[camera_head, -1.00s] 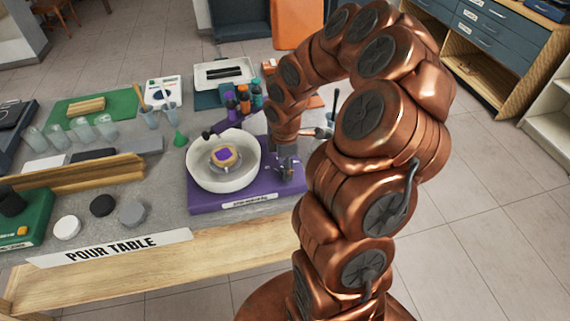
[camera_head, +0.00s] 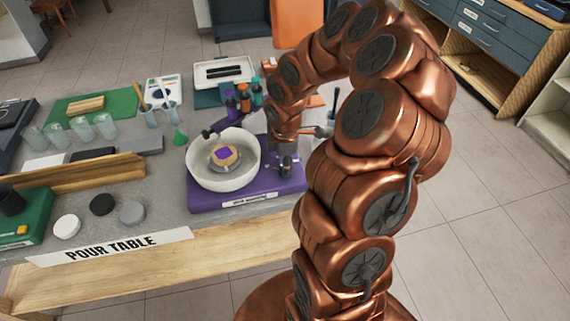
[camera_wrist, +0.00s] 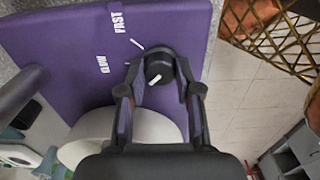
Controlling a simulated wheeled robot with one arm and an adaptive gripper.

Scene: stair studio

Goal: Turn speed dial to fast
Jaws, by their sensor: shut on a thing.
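The speed dial (camera_wrist: 158,66) is a black round knob with a white pointer line, on the purple machine base (camera_wrist: 70,40). In the wrist view, the words FAST (camera_wrist: 119,20) and SLOW (camera_wrist: 103,65) are printed beside it, each with a white tick. The pointer line slants toward the lower left of the picture, away from the FAST tick. My gripper (camera_wrist: 160,82) has one finger on each side of the dial and is shut on it. In the head view, my gripper (camera_head: 286,152) is at the right of the purple base (camera_head: 205,199), and the dial is hard to make out.
A white bowl (camera_head: 196,177) with a puck-like piece inside stands on the base, left of my gripper. A dark arm (camera_head: 222,124) reaches over its rim. Bottles (camera_head: 243,97) stand behind. Several cups, discs and a wooden bar fill the table's left side.

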